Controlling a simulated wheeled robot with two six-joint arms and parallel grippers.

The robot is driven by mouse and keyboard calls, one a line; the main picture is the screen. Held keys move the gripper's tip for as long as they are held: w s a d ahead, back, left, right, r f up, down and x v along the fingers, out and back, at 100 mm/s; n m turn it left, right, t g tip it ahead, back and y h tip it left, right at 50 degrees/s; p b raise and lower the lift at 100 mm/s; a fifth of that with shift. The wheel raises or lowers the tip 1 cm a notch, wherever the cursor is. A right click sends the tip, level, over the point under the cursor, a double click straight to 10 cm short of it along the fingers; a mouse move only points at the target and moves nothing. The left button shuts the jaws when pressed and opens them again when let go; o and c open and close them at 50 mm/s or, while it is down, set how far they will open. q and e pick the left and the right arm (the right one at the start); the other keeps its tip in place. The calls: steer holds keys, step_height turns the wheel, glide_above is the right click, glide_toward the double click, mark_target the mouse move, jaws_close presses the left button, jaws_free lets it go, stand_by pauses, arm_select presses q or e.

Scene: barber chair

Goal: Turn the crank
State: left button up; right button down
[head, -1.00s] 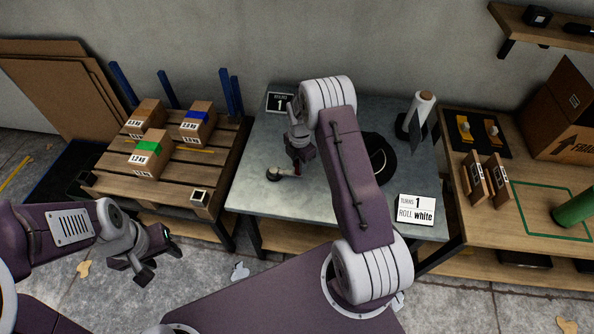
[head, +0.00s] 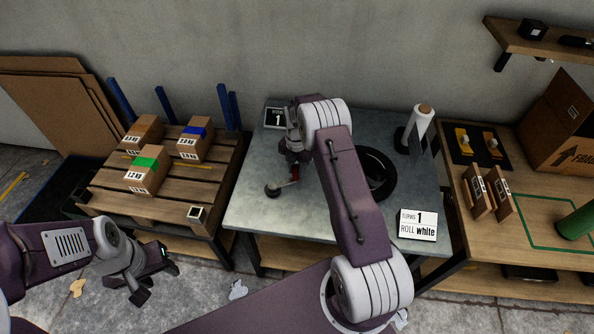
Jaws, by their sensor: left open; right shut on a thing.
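The crank (head: 283,187) stands on the grey metal table (head: 255,215). It has a dark round hub at its left end, and its short arm points right and slightly away from me. My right gripper (head: 294,174) comes down from above at the crank's right end and is shut on its handle, which it mostly hides. A dark round turntable (head: 388,174) lies partly behind my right arm. A white card (head: 418,224) reads "TURNS 1, ROLL white". A small black display (head: 277,118) shows 1. My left gripper (head: 156,278) is open and empty above the floor at lower left.
A wooden pallet (head: 115,195) with several labelled boxes stands left of the table. A white film roll (head: 422,122) stands upright at the table's back right. A wooden bench (head: 480,230) with a green cylinder (head: 577,222) is at right. The table's front left is clear.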

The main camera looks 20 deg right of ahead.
steer(key=shift+w+r, duration=0.1)
steer(key=shift+w, duration=0.1)
steer(key=c, duration=1.2)
jaws_free()
steer(key=shift+a, duration=0.1)
steer(key=shift+o, duration=0.2)
steer(key=shift+s, duration=0.1)
step_height(320, 180, up, 9)
steer(key=shift+f, duration=0.1)
